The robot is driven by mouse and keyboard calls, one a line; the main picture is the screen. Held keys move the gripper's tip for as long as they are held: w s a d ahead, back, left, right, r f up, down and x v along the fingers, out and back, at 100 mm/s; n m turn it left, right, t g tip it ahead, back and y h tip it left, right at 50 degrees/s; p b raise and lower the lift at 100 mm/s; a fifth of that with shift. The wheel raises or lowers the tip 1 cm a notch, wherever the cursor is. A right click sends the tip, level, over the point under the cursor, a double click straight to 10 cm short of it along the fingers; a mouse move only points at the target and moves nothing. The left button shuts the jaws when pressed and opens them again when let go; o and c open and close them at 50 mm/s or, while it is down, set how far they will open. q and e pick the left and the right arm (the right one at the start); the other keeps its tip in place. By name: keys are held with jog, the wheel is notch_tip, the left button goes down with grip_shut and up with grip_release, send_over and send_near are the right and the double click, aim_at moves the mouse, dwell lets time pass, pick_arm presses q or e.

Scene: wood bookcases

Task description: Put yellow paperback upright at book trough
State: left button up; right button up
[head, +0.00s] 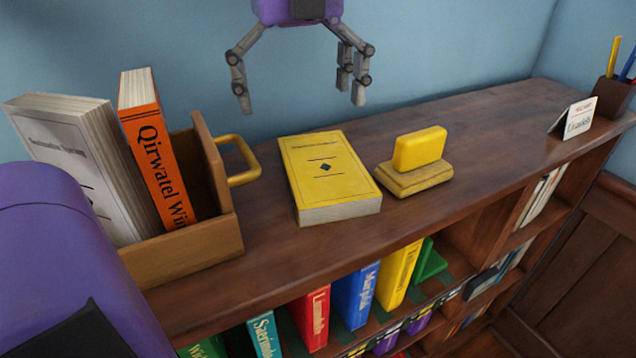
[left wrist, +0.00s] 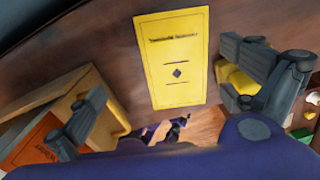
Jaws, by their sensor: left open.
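The yellow paperback (head: 330,178) lies flat, cover up, on the bookcase top; it also shows in the left wrist view (left wrist: 175,62). The wooden book trough (head: 190,252) stands to its left, holding a grey-white book (head: 85,165) and an orange book (head: 155,150), both leaning. The trough also shows in the left wrist view (left wrist: 70,92). My left gripper (head: 301,98) is open and empty, fingers pointing down, above and apart from the paperback. In the left wrist view the paperback lies between its spread fingers. My right gripper is not in view.
A yellow block on a wooden base (head: 415,182) sits just right of the paperback. The trough has a yellow side handle (head: 240,160) facing the paperback. A small sign (head: 573,119) and pen holder (head: 612,98) stand far right. Books fill shelves below. The right-middle top is clear.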

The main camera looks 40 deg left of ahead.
aim_at(323, 162)
pick_arm(q)
jog(key=d, duration=0.1)
jog(key=d+f, duration=0.1)
jog(key=d, duration=0.1)
jog(key=shift+w+f+m+b, duration=0.15)
jog(key=shift+w+m+b, duration=0.15)
jog(key=shift+w, duration=0.1)
jog(key=shift+d+f, duration=0.15)
jog(key=shift+f, duration=0.05)
jog(key=shift+s+d+f, duration=0.1)
jog(key=shift+s+f, duration=0.05)
jog(key=shift+f, duration=3.4)
jog(key=c, duration=1.5)
jog(key=shift+o, duration=0.2)
jog(key=shift+r, duration=0.1)
